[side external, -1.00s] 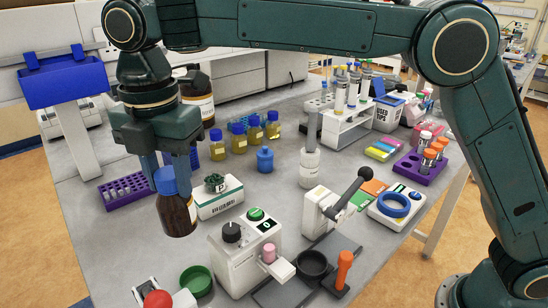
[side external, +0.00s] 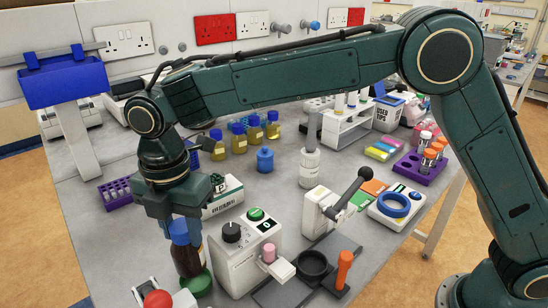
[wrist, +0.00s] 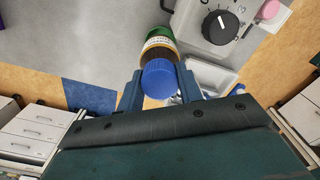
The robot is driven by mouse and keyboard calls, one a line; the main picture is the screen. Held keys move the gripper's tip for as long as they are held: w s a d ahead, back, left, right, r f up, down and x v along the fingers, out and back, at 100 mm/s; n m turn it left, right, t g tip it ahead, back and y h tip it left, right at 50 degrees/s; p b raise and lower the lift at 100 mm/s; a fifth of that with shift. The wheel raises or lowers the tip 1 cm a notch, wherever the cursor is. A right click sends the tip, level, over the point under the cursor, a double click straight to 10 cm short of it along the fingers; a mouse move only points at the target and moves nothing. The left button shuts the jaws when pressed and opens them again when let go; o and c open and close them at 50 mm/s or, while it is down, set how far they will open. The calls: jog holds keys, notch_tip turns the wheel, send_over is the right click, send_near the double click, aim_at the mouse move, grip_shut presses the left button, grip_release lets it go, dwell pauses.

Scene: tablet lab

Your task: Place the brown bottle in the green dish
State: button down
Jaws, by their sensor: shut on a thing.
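The brown bottle (side external: 188,258) has a blue cap and is upright in my gripper (side external: 181,232). My gripper is shut on it near the cap, with the fingers pointing down. The green dish (side external: 205,281) is at the front of the bench; the bottle's base overlaps it and hides its left and back part. I cannot tell whether the base touches the dish. In the wrist view the blue cap (wrist: 159,78) sits between the fingertips, and a bit of green rim (wrist: 160,31) shows past the bottle.
A white device with a black knob (side external: 232,232) stands close to the right of the bottle. A red ball (side external: 158,299) on a white base is at the front left. A white box (side external: 224,195) is behind my gripper. Bare bench lies to the left.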

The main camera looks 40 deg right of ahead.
aim_at(185, 244)
jog(key=shift+f, duration=1.6)
jog(key=shift+f, duration=0.4)
jog(key=c, duration=0.9)
grip_release()
jog(key=shift+c, duration=0.2)
notch_tip(185, 244, up, 12)
jog(key=shift+r, duration=0.4)
jog(key=shift+d, duration=0.1)
